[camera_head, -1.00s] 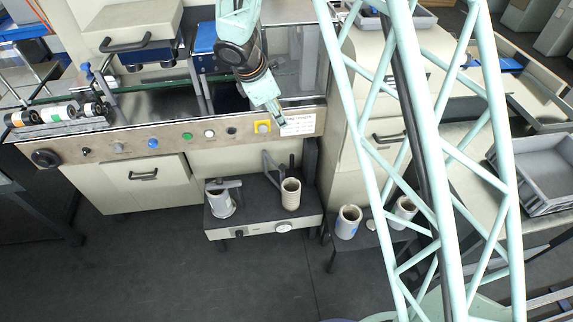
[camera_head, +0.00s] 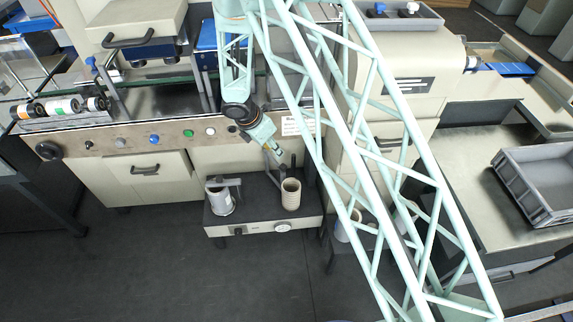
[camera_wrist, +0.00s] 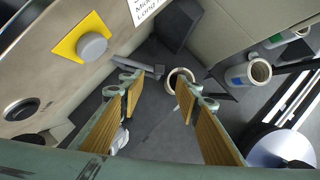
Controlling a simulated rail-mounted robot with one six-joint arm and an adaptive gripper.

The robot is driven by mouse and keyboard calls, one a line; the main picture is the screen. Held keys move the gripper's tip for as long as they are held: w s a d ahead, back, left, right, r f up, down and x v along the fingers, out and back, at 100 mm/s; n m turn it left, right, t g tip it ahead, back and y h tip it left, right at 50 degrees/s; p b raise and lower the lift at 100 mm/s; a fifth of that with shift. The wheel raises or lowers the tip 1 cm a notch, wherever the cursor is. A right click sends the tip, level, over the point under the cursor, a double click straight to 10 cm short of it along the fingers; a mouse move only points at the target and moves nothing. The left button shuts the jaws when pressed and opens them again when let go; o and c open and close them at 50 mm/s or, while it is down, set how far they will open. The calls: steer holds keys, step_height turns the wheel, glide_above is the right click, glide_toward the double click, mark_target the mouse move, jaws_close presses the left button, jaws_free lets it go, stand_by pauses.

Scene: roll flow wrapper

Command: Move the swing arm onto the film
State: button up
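A low grey stand (camera_head: 215,224) below the machine's control panel carries a white cylinder (camera_head: 221,204) at left and a ribbed beige cylinder (camera_head: 291,196) at right. A grey bar (camera_head: 226,183), which looks like the swing arm, lies across the top of the white cylinder. In the wrist view a grey bar (camera_wrist: 140,68) shows beyond the left fingertip. The open beige cylinder (camera_wrist: 181,74) shows beyond the right fingertip. My gripper (camera_head: 279,157) is above the stand, just up and left of the beige cylinder. Its tan-padded fingers (camera_wrist: 160,88) are open and empty. I cannot tell which surface is the film.
The control panel (camera_head: 105,142) with a yellow-backed button (camera_wrist: 92,45) is close to my gripper. More cylinders (camera_wrist: 255,72) stand on a lower shelf at right. A grey tray (camera_head: 540,185) is at far right. The floor in front is clear.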

mark_target(283, 166)
steer(key=shift+a+f+n, duration=0.1)
steer(key=shift+f+n, duration=0.2)
steer(key=shift+f, duration=0.6)
steer(key=shift+b+x, duration=1.65)
steer(key=shift+x, duration=5.25)
steer(key=shift+s, duration=0.1)
jaws_close()
